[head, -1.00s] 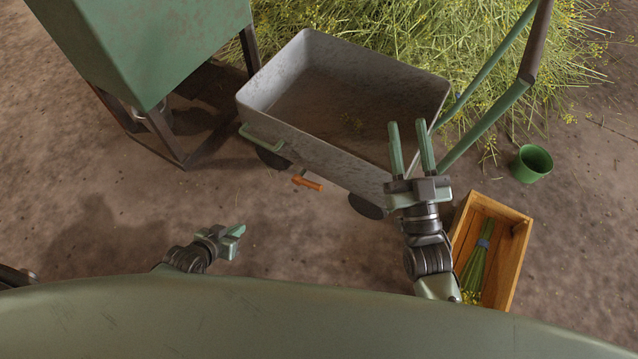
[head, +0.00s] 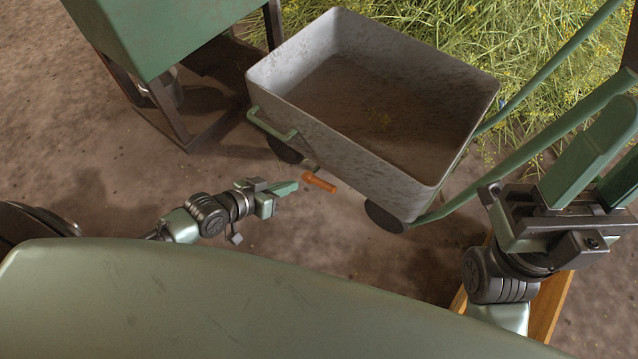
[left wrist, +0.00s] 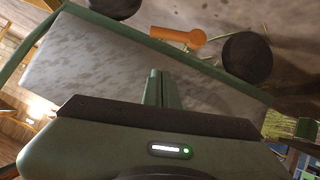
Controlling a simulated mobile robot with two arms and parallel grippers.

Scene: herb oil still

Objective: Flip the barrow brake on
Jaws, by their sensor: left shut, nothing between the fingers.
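The grey barrow (head: 350,150) stands ahead of me with its tub open and empty apart from a few bits. Its orange brake lever (head: 319,182) sticks out low on the near side, between the two dark wheels. The lever also shows in the left wrist view (left wrist: 178,37), above the fingers. My left gripper (head: 288,187) is shut and empty, its fingertips just left of the lever; a small gap seems to separate them. My right gripper (head: 610,165) is open and empty, raised close to the camera at the right.
A green metal box on dark legs (head: 165,35) stands left of the barrow. A green rail (head: 272,127) juts from the barrow's left end. Cut herbs (head: 430,40) lie behind it. A wooden crate (head: 548,305) is partly hidden under my right arm.

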